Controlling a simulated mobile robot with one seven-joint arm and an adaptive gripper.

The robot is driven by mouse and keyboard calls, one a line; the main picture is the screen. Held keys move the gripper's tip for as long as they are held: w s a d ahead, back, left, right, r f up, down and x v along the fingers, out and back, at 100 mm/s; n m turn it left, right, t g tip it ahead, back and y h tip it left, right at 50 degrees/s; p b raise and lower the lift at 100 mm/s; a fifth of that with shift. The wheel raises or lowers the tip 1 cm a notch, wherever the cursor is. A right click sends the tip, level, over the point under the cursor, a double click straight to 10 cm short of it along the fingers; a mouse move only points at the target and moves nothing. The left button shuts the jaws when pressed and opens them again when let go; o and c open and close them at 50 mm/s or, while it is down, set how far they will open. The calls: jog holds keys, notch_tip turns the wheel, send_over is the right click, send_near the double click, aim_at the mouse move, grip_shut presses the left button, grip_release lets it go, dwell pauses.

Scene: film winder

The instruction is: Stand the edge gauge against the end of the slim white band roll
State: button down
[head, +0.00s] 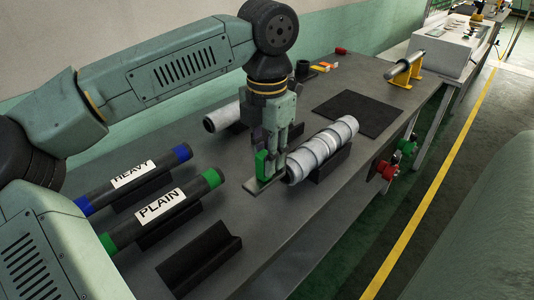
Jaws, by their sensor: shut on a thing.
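My gripper (272,150), pointing down over the middle of the bench, is shut on the edge gauge. The gauge has a green upright part (262,164) and a flat grey foot (258,190), low at the bench top; I cannot tell whether it touches. The gauge is close by the left end of a white spiral-wrapped roll (325,147) in a dark cradle; contact is unclear. Another whitish roll (222,117) lies behind my gripper and is partly hidden by it. I cannot tell for certain which roll is the slim white band roll.
Dark rolls labelled HEAVY (135,177) and PLAIN (160,212) lie to the left. An empty dark cradle (199,258) sits in front. A black mat (360,113) lies behind the wrapped roll. Red (385,170) and green (405,146) knobs project from the bench's front side.

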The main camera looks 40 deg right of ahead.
aim_at(273, 179)
notch_tip(273, 179, down, 8)
jog(key=b, duration=0.6)
jog(key=shift+r, duration=0.15)
jog(key=shift+d, duration=0.8)
dwell(0.6)
jog(key=shift+f, duration=0.2)
dwell(0.4)
jog(key=c, duration=1.3)
grip_release()
